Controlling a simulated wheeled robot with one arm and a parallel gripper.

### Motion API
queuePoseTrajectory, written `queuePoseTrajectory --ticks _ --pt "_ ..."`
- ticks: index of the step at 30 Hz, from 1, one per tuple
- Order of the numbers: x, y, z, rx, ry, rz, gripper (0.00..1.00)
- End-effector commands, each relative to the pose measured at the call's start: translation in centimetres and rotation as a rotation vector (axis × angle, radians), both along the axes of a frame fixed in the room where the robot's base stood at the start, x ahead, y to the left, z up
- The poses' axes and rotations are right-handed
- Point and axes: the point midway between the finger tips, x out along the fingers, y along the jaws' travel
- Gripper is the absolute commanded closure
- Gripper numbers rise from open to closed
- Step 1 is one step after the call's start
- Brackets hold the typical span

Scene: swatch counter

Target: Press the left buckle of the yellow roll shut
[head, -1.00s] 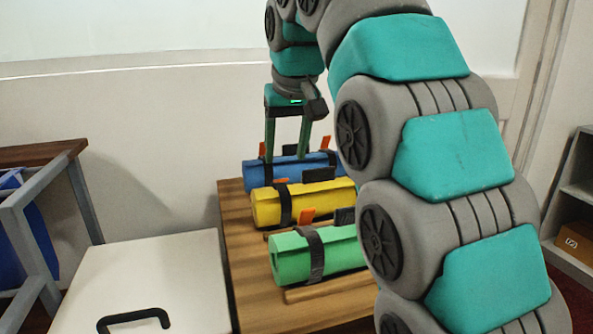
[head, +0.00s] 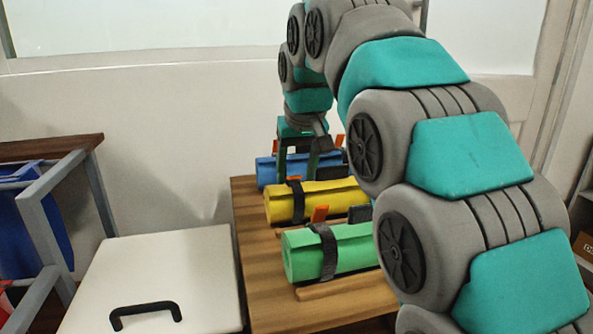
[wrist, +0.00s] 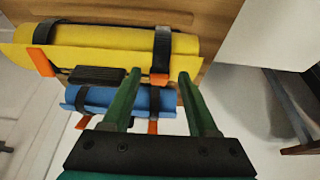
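The yellow roll (head: 335,198) lies between a blue roll (head: 270,172) and a green roll (head: 352,248). A dark strap (head: 297,203) wraps its left end, with an orange buckle tab (head: 294,180) on the far side. In the wrist view the yellow roll (wrist: 100,42) is at the top, and this strap (wrist: 162,48) with its orange tab (wrist: 158,79) is on the right. How far the tab is raised is unclear. My gripper (wrist: 157,80) is open and empty, its two green fingers apart around the tab's line, just beyond the roll; contact cannot be told.
The blue roll (wrist: 110,101) lies under and between my fingers in the wrist view, with orange tabs and a black block (wrist: 97,75) nearby. The wooden table (head: 253,275) has bare space at left. A white cabinet with a black handle (head: 145,312) stands beside it.

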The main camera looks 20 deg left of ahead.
Motion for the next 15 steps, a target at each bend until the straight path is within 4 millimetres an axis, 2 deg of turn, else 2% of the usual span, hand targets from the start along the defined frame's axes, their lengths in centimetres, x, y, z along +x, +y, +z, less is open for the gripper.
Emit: queuePoseTrajectory --ticks 2,15 --pt "0.0 0.0 0.0 0.0 0.0 0.0 0.5" --pt "0.0 0.0 0.02 0.0 0.0 0.0 1.0"
